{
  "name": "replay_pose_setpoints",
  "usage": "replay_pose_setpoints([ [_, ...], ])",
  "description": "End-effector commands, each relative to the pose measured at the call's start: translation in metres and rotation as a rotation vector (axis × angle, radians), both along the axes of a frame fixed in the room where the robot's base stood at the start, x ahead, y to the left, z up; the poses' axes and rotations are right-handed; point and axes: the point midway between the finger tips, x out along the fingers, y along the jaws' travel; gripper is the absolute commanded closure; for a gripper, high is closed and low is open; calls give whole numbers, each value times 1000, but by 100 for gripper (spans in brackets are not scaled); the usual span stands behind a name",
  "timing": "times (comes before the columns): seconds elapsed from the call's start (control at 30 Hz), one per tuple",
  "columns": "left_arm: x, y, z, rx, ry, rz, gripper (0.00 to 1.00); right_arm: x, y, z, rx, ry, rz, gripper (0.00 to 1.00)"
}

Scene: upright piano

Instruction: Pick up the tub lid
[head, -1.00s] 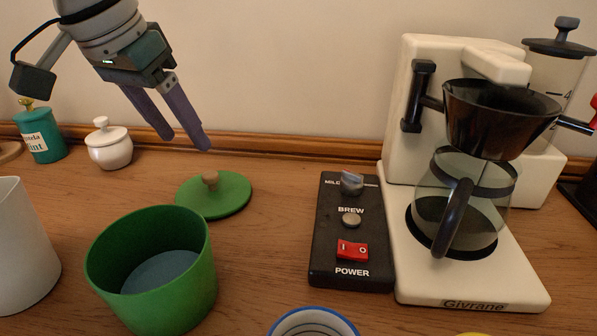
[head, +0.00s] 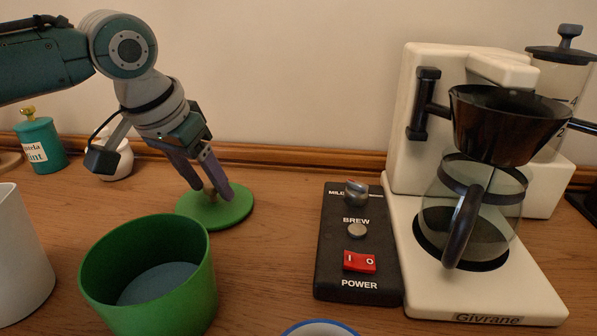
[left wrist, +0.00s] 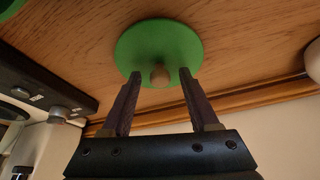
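The tub lid (head: 228,209) is a flat green disc with a small wooden knob, lying on the wooden counter behind the open green tub (head: 160,298). In the left wrist view the lid (left wrist: 157,45) shows its knob (left wrist: 159,76) between the two finger tips. My left gripper (head: 213,195) is open, pointing down at the lid, with its fingers on either side of the knob. I cannot tell whether the fingers touch the lid. In the left wrist view the left gripper (left wrist: 160,76) has a gap around the knob. My right gripper is not in view.
A white coffee maker (head: 480,290) with a glass carafe and a black switch panel (head: 330,262) stands to the right. A white container (head: 18,255), a teal jar (head: 42,145) and a white pot (head: 122,163) are at the left. The wall is close behind.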

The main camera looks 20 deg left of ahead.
Motion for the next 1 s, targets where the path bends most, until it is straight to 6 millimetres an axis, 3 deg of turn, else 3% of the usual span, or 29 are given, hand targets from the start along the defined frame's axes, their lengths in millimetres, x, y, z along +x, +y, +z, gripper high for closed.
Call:
replay_pose_setpoints([
  [0.07, 0, 0, 0, 0, 0, 0, 50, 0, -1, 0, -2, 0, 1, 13],
  [0.5, 0, 0, 0, 0, 0, 0, 99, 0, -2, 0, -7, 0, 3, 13],
  [1.0, 0, 0, 2, 0, 0, 0, 100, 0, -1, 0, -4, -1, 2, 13],
])
